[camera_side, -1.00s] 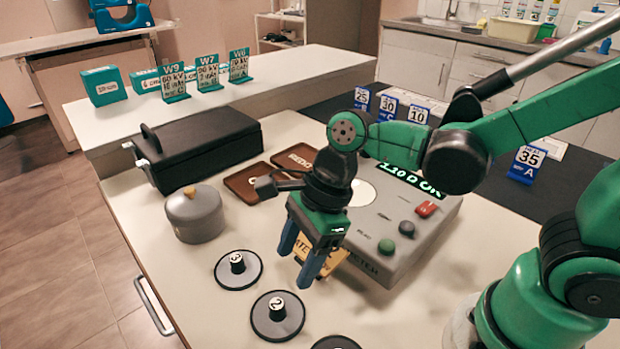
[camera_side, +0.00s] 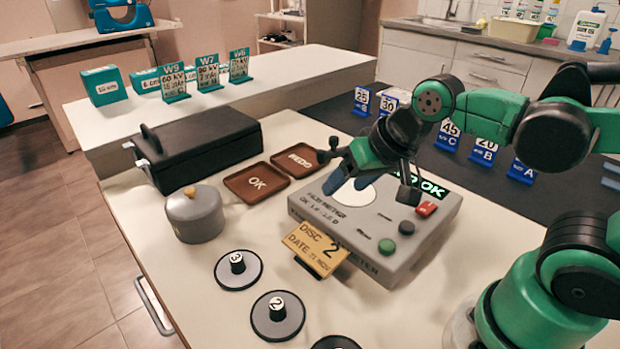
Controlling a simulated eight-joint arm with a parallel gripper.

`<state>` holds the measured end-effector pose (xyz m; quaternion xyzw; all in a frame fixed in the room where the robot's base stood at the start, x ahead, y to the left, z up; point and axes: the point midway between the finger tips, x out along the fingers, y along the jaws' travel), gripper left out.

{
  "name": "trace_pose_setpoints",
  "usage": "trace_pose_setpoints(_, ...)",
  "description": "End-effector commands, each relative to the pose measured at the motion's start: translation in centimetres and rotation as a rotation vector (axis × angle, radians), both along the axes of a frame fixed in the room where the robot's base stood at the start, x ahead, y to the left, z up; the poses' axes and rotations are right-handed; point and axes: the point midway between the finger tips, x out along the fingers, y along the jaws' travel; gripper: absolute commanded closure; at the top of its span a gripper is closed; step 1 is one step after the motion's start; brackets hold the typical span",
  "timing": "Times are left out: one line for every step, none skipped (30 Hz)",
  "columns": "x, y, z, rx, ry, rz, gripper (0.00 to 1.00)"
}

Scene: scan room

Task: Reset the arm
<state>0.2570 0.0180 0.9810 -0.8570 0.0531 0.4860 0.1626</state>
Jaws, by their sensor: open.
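My gripper (camera_side: 346,182) is raised over the back part of the grey film meter (camera_side: 345,222). My green arm reaches in from the right, bent at the elbow, above the meter and the dark counter.
A yellow card reading DISC 2 (camera_side: 318,249) stands before the meter. Numbered discs (camera_side: 239,270) lie at the front. OK tray (camera_side: 257,182), REDO tray (camera_side: 300,160), grey pot (camera_side: 195,213) and black box (camera_side: 200,145) stand left. Blue number cards (camera_side: 484,151) line the dark counter.

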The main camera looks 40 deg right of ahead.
Motion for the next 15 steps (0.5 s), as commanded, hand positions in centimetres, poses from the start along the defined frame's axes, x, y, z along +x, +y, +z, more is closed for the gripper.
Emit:
trace_pose_setpoints(0.0,-0.6,0.1,-0.069,-0.028,0.067,0.42)
trace_pose_setpoints(0.0,-0.9,0.1,-0.109,-0.042,0.108,0.42)
trace_pose_setpoints(0.0,-1.2,0.2,-0.154,-0.056,0.154,0.42)
trace_pose_setpoints(0.0,-1.4,0.3,-0.181,-0.066,0.180,0.42)
trace_pose_setpoints(0.0,-1.6,0.3,-0.203,-0.072,0.202,0.42)
trace_pose_setpoints(0.0,-1.7,0.3,-0.225,-0.077,0.223,0.42)
trace_pose_setpoints(0.0,-1.8,0.3,-0.236,-0.079,0.235,0.42)
trace_pose_setpoints(0.0,-1.8,0.4,-0.241,-0.081,0.241,0.42)
trace_pose_setpoints(0.0,-1.8,0.4,-0.246,-0.082,0.246,0.42)
trace_pose_setpoints(0.0,-1.8,0.4,-0.247,-0.082,0.247,0.42)
trace_pose_setpoints(0.0,-1.8,0.4,-0.247,-0.082,0.247,0.42)
trace_pose_setpoints(0.0,-1.8,0.4,-0.245,-0.083,0.246,0.42)
trace_pose_setpoints(0.0,-1.8,0.4,-0.245,-0.083,0.246,0.42)
trace_pose_setpoints(0.0,-1.8,0.4,-0.245,-0.082,0.246,0.42)
trace_pose_setpoints(0.0,-1.8,0.4,-0.245,-0.082,0.246,0.42)
